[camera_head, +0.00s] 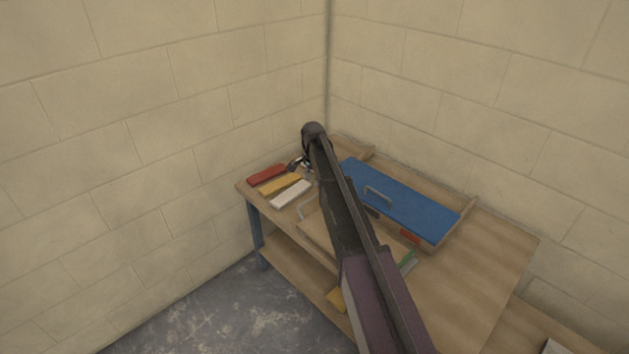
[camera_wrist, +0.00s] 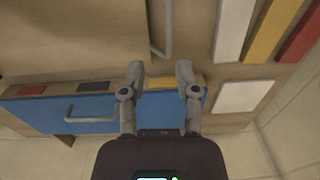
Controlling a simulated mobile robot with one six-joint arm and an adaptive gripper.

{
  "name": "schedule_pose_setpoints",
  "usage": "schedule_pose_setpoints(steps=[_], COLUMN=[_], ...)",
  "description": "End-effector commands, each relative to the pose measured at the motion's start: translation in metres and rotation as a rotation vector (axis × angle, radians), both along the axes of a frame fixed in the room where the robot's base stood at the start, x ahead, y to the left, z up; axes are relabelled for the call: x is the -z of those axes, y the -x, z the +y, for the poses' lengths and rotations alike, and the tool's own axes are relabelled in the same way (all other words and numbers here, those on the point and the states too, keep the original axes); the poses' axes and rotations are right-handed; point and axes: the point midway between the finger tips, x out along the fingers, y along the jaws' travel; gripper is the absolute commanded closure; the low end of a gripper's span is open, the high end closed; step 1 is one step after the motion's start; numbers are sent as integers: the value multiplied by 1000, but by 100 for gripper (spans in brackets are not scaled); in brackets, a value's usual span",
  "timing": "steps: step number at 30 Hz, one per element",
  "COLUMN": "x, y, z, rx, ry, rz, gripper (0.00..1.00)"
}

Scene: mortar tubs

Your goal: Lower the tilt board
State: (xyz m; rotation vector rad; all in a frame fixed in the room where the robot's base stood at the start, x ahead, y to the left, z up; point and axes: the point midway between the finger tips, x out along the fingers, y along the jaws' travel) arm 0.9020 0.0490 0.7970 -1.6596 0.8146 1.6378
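A blue board (camera_head: 405,200) with a grey handle lies sloped at the back of the bench; it also shows in the wrist view (camera_wrist: 60,123). A wooden board (camera_head: 312,228) with a grey bar handle lies in front of it, partly hidden by my arm; it fills the upper left of the wrist view (camera_wrist: 70,40). I cannot tell for sure which one is the tilt board. My gripper (camera_wrist: 159,72) is open, with nothing between its fingers, above the bench near the blue board's end. In the head view my arm largely hides it.
Red (camera_head: 267,174), yellow (camera_head: 280,184) and white (camera_head: 291,194) bars lie at the bench's left end. A pale square plate (camera_wrist: 242,97) shows in the wrist view. Block walls stand close behind and left. The bench top (camera_head: 480,270) is clear at right.

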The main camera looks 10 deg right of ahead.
Motion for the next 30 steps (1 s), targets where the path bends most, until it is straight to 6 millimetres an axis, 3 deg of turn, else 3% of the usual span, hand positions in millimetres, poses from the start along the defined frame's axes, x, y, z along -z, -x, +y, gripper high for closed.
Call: schedule_pose_setpoints(steps=[17, 30], x=[-6, -38], y=[4, 17], z=[-3, -11], rx=[0, 1], ry=[3, 3], rz=[3, 3], gripper=[49, 49])
